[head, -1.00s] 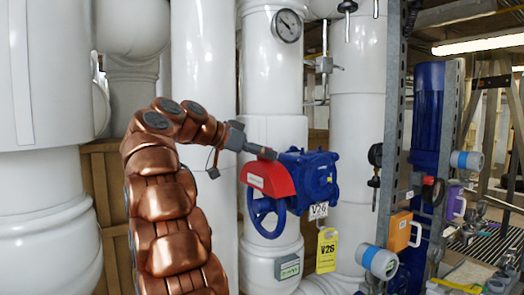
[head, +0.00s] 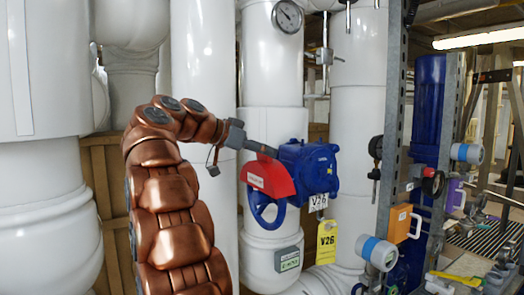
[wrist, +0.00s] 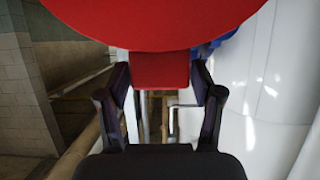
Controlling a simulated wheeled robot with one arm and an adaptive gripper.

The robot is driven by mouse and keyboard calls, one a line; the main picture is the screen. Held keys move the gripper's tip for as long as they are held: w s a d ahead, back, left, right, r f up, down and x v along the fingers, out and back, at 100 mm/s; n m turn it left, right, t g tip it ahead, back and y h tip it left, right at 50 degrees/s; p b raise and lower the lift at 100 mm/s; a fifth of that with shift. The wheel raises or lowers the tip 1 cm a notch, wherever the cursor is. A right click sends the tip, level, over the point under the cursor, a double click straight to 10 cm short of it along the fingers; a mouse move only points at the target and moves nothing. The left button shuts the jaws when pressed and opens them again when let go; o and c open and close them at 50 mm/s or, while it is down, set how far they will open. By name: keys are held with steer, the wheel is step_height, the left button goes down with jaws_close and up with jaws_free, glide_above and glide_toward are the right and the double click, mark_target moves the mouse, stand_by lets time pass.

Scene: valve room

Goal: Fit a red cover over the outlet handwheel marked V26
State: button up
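The red cover (head: 268,178) sits at the front and top of the blue outlet handwheel (head: 266,212). The lower part of the wheel's rim shows below the cover. Whether the cover is fully seated I cannot tell. The wheel is on a blue valve body (head: 312,168) with a V26 plate (head: 318,202). My gripper (head: 272,154) reaches in from the left at the cover's top. In the wrist view its fingers (wrist: 161,78) stand on both sides of the cover's red tab (wrist: 160,68), apparently shut on it. The cover's round face (wrist: 155,22) fills the top there.
A yellow V26 tag (head: 327,240) hangs below the valve. White pipes (head: 272,75) stand behind and left. A grey metal upright (head: 393,110) with an orange box (head: 400,224) and a blue-and-white device (head: 379,253) stands to the right.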

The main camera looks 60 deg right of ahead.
steer(key=o, duration=0.3)
steer(key=shift+v, duration=3.7)
